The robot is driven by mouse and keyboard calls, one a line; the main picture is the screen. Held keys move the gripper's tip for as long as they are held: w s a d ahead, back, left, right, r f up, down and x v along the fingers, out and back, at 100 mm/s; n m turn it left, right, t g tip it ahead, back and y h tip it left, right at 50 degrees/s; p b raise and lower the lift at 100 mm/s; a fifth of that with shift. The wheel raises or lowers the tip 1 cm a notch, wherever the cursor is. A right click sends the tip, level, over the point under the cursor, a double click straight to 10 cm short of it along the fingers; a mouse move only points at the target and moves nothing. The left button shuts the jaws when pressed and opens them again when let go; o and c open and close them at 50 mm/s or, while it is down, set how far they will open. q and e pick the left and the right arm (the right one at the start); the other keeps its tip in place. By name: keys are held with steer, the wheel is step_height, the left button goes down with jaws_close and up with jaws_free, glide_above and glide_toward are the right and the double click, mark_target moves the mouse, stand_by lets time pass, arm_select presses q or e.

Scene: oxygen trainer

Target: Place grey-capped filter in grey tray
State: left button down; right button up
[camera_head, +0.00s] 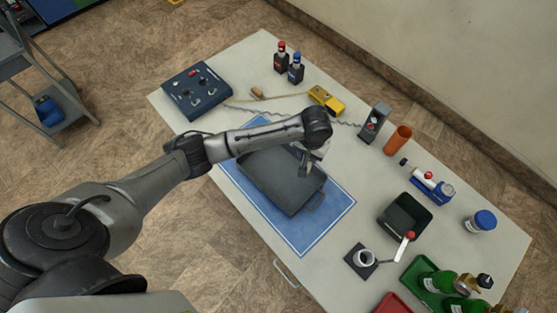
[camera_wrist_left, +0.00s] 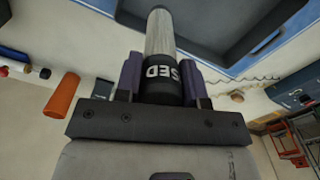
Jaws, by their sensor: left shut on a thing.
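My left gripper (camera_head: 306,170) is over the upper right part of the grey tray (camera_head: 268,182) in the head view. The left wrist view shows its two purple fingers (camera_wrist_left: 161,76) shut on a filter (camera_wrist_left: 160,38). The body points away from the gripper, towards the tray (camera_wrist_left: 205,45) at the top of that view. I cannot tell whether the filter touches the tray. The filter is mostly hidden in the head view. My right gripper is not in view.
The tray lies on a blue mat (camera_head: 335,207). Around it stand a blue switch box (camera_head: 197,91), a yellow device (camera_head: 326,99), an orange cup (camera_head: 398,140), a black bin (camera_head: 405,216) and a small cup on a dark base (camera_head: 362,258).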

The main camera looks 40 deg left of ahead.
arm_select(q)
steer(key=s+a+f, duration=0.3)
steer(key=a+f, duration=0.5)
steer(key=f, duration=0.1)
steer(key=shift+s+f, duration=0.15)
steer(key=shift+s, duration=0.25)
steer(key=c, duration=0.7)
jaws_free()
steer(key=shift+f, duration=0.15)
